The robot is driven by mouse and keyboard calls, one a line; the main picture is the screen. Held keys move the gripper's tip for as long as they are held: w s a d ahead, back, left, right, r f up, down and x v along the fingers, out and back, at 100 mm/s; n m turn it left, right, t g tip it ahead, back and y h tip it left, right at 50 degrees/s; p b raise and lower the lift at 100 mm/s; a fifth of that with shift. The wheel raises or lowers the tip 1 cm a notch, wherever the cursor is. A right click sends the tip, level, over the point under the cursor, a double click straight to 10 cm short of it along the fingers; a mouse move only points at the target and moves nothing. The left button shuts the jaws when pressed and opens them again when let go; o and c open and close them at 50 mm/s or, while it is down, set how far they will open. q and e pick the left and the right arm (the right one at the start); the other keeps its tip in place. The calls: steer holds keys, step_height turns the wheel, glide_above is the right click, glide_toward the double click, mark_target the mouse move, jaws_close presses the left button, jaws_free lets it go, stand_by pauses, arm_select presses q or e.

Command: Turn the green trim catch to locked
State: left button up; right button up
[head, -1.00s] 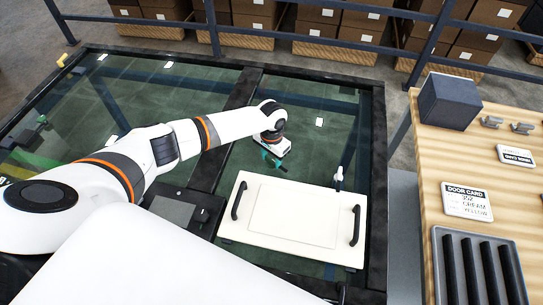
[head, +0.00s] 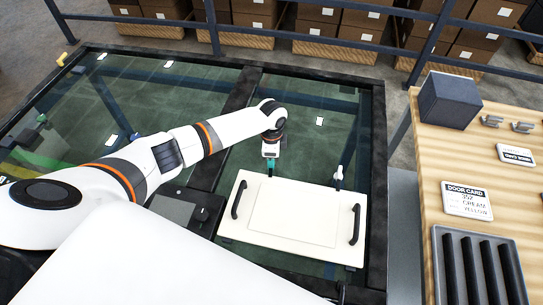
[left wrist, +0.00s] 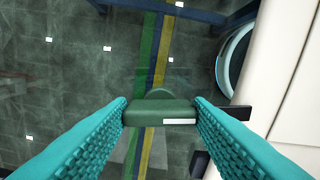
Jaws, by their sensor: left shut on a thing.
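In the left wrist view, the green trim catch (left wrist: 160,112) lies crosswise between the two teal fingers of my left gripper (left wrist: 160,118). The fingers touch both its ends. A white mark shows on its near face, and a dark bar sticks out to the right towards a white panel edge. In the head view my left gripper (head: 270,166) is just beyond the top left edge of the cream panel (head: 292,215), pointing down the picture. The catch is too small or hidden to make out there. My right gripper is not in view.
The panel has two black handles (head: 239,199) and a white-topped peg (head: 337,180) at its top right. A dark frame with glass surrounds it. A wooden bench (head: 420,180) at right carries a dark box (head: 449,100), a door card (head: 467,201) and a slotted tray (head: 437,265).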

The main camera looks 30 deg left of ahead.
arm_select(q)
steer(key=shift+m, duration=1)
steer(key=o, duration=1)
steer(key=shift+r+b, duration=0.95)
steer(key=shift+r, duration=5.15)
